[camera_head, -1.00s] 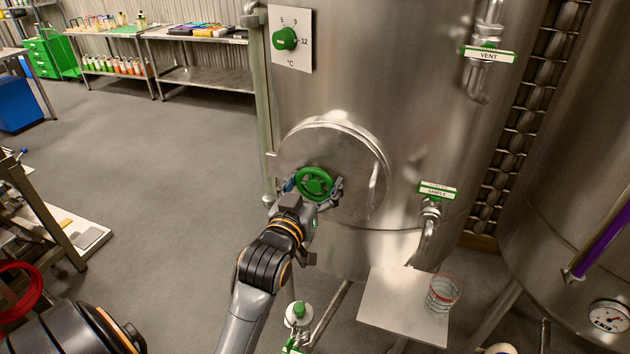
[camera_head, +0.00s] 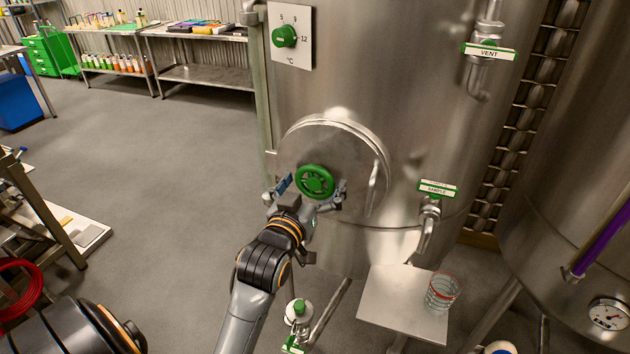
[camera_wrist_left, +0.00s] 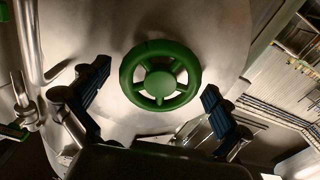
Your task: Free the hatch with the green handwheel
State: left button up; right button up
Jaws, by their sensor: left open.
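The green handwheel (camera_head: 314,182) sits at the middle of the round steel hatch (camera_head: 345,150) on the big tank. The hatch lies flat against the tank wall. My left gripper (camera_head: 312,190) is open in front of the wheel, its fingers to either side of the rim. In the left wrist view the handwheel (camera_wrist_left: 160,75) shows whole, with several spokes, beyond and between the two spread fingertips (camera_wrist_left: 155,90). The fingers look apart from the rim. My right gripper is not in view.
A temperature dial (camera_head: 285,37) is above the hatch. To the right are a sample tap (camera_head: 430,210), a vent valve (camera_head: 488,52) and a small steel shelf (camera_head: 390,300) with a glass (camera_head: 442,291). A second tank (camera_head: 575,190) stands at right. Open floor (camera_head: 170,180) lies to the left.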

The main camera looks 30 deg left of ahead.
pick_arm(q)
jog(key=v, duration=0.7)
jog(key=shift+f, duration=0.1)
